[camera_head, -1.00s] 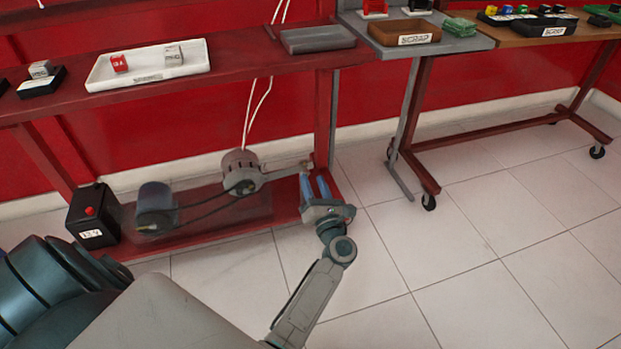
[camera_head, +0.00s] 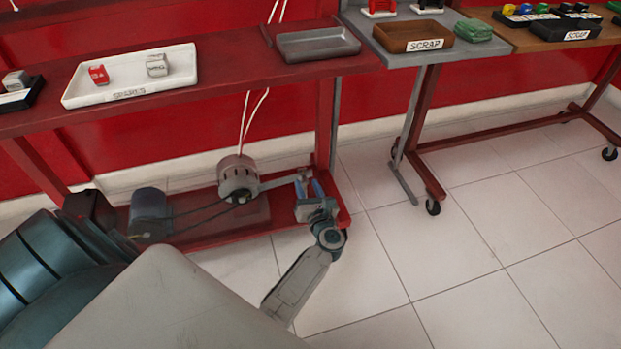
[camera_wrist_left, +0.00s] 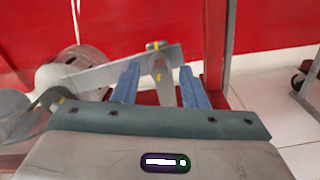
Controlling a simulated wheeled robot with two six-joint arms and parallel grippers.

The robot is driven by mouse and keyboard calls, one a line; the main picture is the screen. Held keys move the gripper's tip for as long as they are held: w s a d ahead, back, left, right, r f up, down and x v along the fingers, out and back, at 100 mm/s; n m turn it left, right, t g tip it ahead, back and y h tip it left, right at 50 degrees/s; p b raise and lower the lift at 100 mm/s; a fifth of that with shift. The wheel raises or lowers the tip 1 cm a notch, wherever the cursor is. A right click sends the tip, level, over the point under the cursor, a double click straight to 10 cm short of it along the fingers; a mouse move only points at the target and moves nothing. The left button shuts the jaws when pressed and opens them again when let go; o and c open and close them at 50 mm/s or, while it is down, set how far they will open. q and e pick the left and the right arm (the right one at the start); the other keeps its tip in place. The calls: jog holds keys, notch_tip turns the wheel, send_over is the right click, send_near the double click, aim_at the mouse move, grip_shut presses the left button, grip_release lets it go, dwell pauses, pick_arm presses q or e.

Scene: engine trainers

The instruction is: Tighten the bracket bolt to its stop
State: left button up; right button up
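A motor (camera_head: 238,178) sits on the low red shelf, with a grey bracket arm (camera_head: 280,181) running right from it. The bracket also shows in the left wrist view (camera_wrist_left: 95,75). At its right end is a grey bolt-like piece (camera_wrist_left: 160,75) with yellow marks. My left gripper (camera_head: 310,187) is at that end of the bracket; its blue fingers also show in the left wrist view (camera_wrist_left: 160,88). They are open, one on each side of the grey piece, with gaps on both sides. My right gripper is not in view.
A blue-grey cylinder (camera_head: 149,210) with belts or cables stands left of the motor. A red post (camera_head: 325,120) rises close behind my left gripper. The red bench (camera_head: 230,82) above carries a white tray (camera_head: 130,90) and a grey tray (camera_head: 316,44). Tiled floor (camera_head: 430,260) at right is clear.

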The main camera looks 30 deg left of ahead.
pick_arm(q)
jog(key=shift+a, duration=0.15)
grip_shut()
jog(key=shift+r, duration=0.1)
